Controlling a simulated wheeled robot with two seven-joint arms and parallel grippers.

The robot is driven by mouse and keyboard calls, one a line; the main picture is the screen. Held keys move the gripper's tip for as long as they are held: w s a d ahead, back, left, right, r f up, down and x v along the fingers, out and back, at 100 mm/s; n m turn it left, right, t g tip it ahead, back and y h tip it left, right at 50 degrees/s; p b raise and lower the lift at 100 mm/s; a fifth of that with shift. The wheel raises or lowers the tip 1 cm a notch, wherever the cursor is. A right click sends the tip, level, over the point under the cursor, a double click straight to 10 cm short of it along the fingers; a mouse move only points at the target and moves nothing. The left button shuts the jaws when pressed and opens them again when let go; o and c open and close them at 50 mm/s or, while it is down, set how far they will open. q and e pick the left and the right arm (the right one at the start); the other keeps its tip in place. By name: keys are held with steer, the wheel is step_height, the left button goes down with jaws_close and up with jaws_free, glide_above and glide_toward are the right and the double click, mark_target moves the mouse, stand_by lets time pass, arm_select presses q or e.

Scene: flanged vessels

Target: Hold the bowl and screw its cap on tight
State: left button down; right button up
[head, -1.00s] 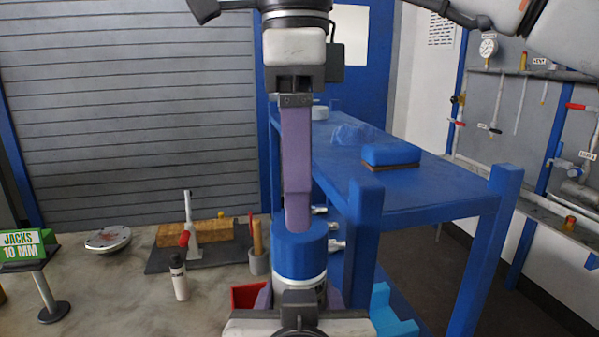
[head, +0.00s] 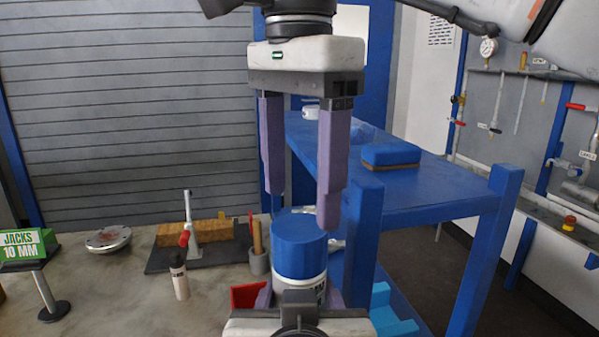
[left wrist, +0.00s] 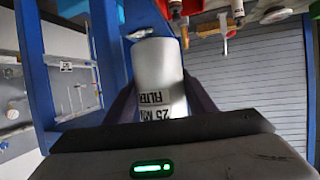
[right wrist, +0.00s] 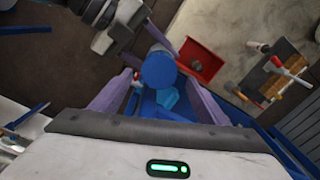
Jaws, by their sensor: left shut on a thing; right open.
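The bowl (head: 313,283) is a white cylinder held upright at the bottom of the head view; the left wrist view shows its black lettering (left wrist: 158,100). My left gripper (head: 299,293) is shut on the bowl, one finger on each side. The blue cap (head: 299,247) sits on top of the bowl; how tightly it is seated cannot be seen. My right gripper (head: 301,217) points down over the cap, open and empty. In the right wrist view the cap (right wrist: 158,69) lies between the spread purple fingers, with gaps at both sides.
A blue table (head: 425,198) carrying a blue block (head: 390,154) stands close behind and right. A red bin (head: 246,296) is beside the left gripper. A board with a lever clamp (head: 192,240) and a bottle (head: 179,278) are at left. A piped wall panel is far right.

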mark_target(300, 226)
step_height(300, 226, down, 7)
steer(key=shift+f, duration=0.1)
stand_by(0.3)
steer(key=c, duration=1.1)
steer(key=shift+o, duration=0.2)
steer(key=m, duration=0.5)
steer(key=shift+m, duration=0.4)
steer(key=m, duration=1.5)
steer(key=shift+m, duration=0.3)
steer(key=o, duration=1.2)
